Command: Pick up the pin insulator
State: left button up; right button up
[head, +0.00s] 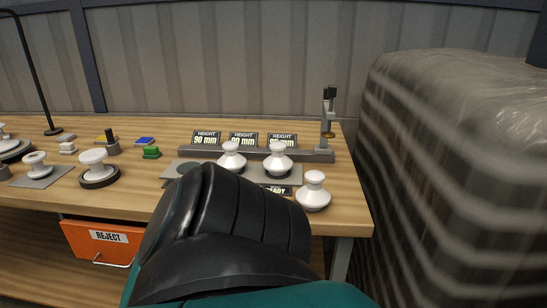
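Several white insulators with a knob top and a wide skirt stand on the wooden bench. I cannot tell which one the task calls the pin insulator. One white insulator (232,160) and a second one (278,161) stand side by side in front of the height signs. A third insulator (313,192) stands to their right near the bench's front edge. Another insulator (97,168) stands on a dark round base at the left, and a smaller one (37,165) sits on a grey plate. Neither gripper shows; a large black and teal part, seemingly my arm, hides the front middle.
Signs reading 90 mm (206,139) stand along a grey rail (310,154) with an upright gauge (328,115) at its right end. An orange REJECT bin (76,236) is below. A wrapped stack (440,190) stands right.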

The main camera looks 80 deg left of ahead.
aim_at(231, 160)
jog(key=u, duration=1.55)
